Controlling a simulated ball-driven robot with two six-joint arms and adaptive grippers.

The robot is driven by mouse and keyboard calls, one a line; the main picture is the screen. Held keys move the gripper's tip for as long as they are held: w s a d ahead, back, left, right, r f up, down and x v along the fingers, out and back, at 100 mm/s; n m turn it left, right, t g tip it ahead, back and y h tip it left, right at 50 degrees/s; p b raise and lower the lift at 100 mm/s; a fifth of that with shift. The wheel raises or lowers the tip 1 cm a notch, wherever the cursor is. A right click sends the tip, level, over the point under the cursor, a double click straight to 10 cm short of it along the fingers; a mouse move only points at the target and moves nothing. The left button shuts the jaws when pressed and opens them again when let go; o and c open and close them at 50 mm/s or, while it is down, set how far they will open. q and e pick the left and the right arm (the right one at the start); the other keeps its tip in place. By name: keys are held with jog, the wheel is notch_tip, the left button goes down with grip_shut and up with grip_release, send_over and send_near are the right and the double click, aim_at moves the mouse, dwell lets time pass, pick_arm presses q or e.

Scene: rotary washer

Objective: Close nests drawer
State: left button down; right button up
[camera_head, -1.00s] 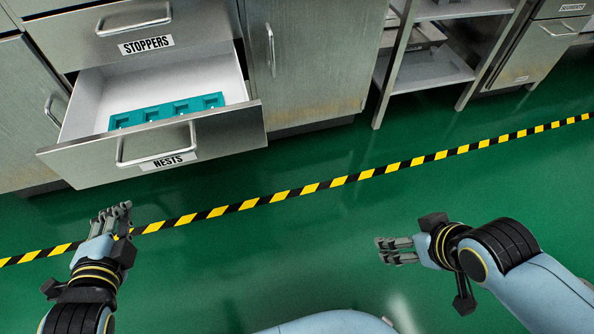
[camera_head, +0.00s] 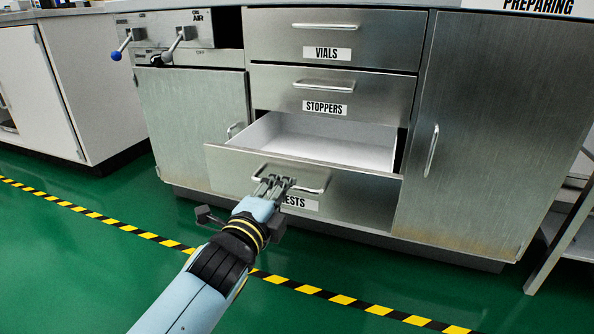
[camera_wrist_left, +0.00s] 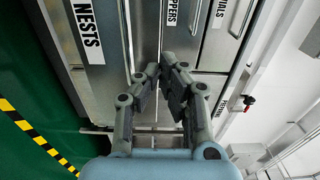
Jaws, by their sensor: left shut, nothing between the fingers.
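The nests drawer (camera_head: 235,167) is open in the metal cabinet in the head view, with its white inside (camera_head: 325,144) showing. No nests are visible in the part I see. Its bar handle (camera_head: 312,190) is on the front panel, above the partly covered NESTS label (camera_head: 301,203). My left gripper (camera_head: 275,181) is shut and empty, in front of the drawer front at the handle's left and middle part. I cannot tell whether it touches. In the left wrist view the shut fingers (camera_wrist_left: 159,70) are beside the NESTS label (camera_wrist_left: 87,30). My right gripper is out of view.
The shut stoppers drawer (camera_head: 360,92) and vials drawer (camera_head: 375,38) are above. A cabinet door (camera_head: 480,130) is at the right, and valve levers (camera_head: 175,45) are at the upper left. Green floor (camera_head: 60,260) with a striped line (camera_head: 135,230) is clear in front.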

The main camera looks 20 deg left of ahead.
aim_at(300, 162)
pick_arm(q)
jog(key=w+b, duration=0.1)
jog(key=w, duration=0.7)
jog(key=shift+d+f, duration=0.1)
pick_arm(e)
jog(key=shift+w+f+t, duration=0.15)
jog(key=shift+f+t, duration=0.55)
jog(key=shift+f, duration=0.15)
